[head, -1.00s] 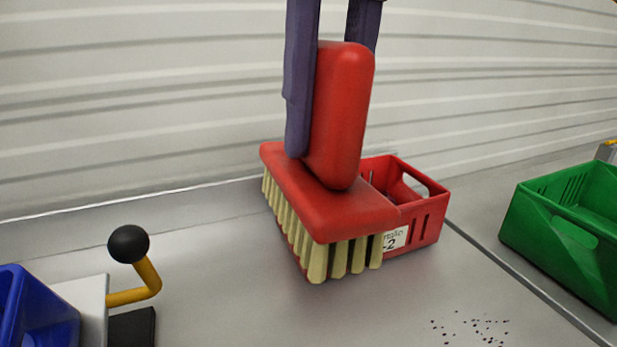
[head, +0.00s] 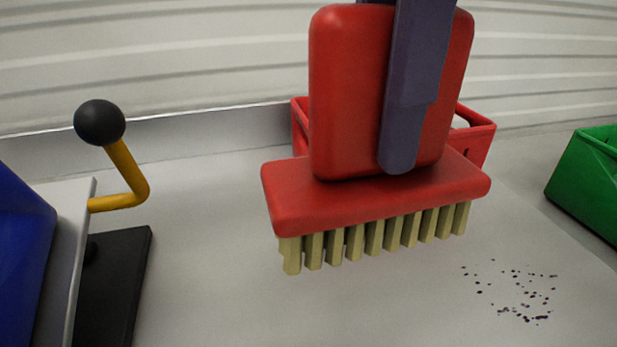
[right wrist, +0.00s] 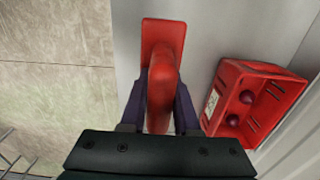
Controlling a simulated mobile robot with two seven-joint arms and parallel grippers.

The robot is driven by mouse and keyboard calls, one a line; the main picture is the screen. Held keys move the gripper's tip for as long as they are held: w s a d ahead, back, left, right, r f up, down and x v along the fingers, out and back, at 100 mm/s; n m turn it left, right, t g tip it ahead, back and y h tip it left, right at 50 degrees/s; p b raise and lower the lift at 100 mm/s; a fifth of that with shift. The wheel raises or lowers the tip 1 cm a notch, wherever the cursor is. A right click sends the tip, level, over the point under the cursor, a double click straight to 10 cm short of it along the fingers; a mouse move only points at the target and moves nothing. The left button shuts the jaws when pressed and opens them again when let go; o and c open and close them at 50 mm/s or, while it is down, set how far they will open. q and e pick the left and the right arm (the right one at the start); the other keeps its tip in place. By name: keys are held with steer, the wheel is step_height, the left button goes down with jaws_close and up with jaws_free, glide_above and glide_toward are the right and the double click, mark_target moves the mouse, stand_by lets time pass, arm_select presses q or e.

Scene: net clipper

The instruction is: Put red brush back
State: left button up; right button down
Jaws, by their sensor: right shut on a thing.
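The red brush (head: 345,110) has a thick upright red handle, a red base and pale bristles pointing down. My right gripper (head: 400,150) is shut on its handle, and one purple finger shows across the handle's near face. In the right wrist view the brush (right wrist: 164,60) sits between the two purple fingers of the gripper (right wrist: 160,95). The brush is upright, and I cannot tell for sure whether its bristles touch the table. My left gripper is not in view.
A red bin (head: 478,137) stands behind the brush; in the right wrist view the bin (right wrist: 225,85) holds dark red round things. A green bin (head: 590,185) is at right. Dark specks (head: 520,295) lie front right. A black-knobbed yellow lever (head: 125,170) and blue bin (head: 20,260) are at left.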

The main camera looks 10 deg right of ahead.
mark_target(373, 190)
step_height(373, 190, down, 18)
steer(key=shift+r+b, duration=0.25)
steer(key=shift+b, duration=0.25)
steer(key=shift+f, duration=0.2)
steer(key=c, duration=0.6)
jaws_free()
steer(key=shift+c, duration=0.2)
steer(key=shift+r, duration=0.15)
step_height(373, 190, up, 12)
steer(key=shift+r, duration=0.1)
